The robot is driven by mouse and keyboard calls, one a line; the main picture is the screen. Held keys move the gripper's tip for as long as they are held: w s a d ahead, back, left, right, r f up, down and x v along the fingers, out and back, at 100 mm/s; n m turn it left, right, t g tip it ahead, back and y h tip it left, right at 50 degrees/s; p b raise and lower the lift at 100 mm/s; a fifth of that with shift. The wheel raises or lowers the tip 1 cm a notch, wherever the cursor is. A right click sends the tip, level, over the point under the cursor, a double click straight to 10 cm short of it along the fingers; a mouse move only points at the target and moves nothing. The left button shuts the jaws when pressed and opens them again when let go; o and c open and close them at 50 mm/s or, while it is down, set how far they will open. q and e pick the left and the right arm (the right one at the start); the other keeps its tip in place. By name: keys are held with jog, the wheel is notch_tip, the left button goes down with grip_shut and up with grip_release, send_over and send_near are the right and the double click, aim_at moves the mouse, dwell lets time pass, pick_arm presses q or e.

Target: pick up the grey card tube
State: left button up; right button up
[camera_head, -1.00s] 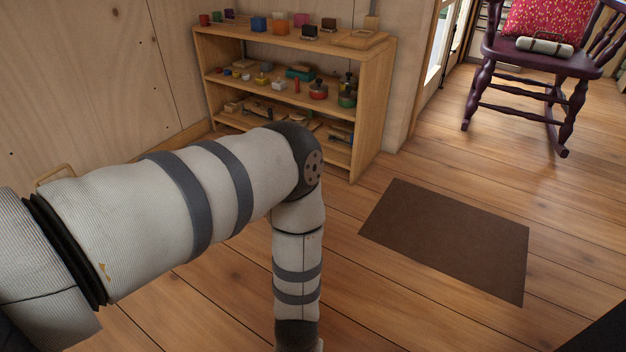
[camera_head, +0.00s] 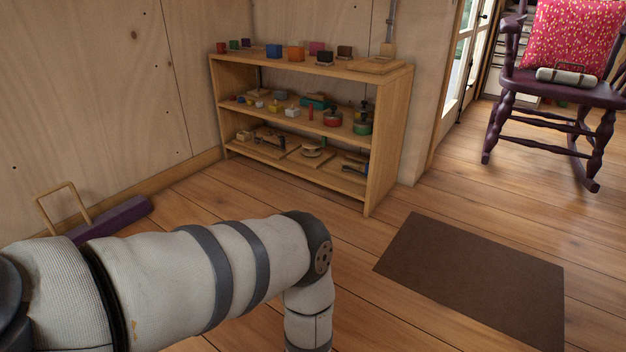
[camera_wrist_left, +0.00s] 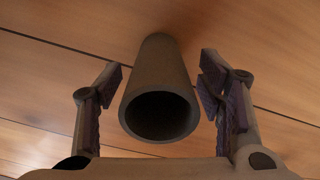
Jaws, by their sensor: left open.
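The grey card tube (camera_wrist_left: 158,72) shows in the left wrist view, between the two fingers, with its open round end toward the camera. It looks dark grey-brown there, against the wooden floor. My left gripper (camera_wrist_left: 162,82) is open, with one finger on each side of the tube and a visible gap on both sides. In the head view my left arm comes in from the left and bends down out of the bottom edge, so its gripper and the tube do not show there. My right gripper is not in view.
A wooden shelf (camera_head: 390,140) with small coloured blocks, pots and tools stands against the plywood wall. A dark brown mat (camera_head: 475,275) lies on the floor. A purple rocking chair (camera_head: 560,90) stands at the back right. A long purple object (camera_head: 115,216) lies at the left wall.

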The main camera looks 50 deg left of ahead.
pick_arm(q)
jog(key=shift+r, duration=0.15)
jog(key=shift+c, duration=0.2)
jog(key=c, duration=1.2)
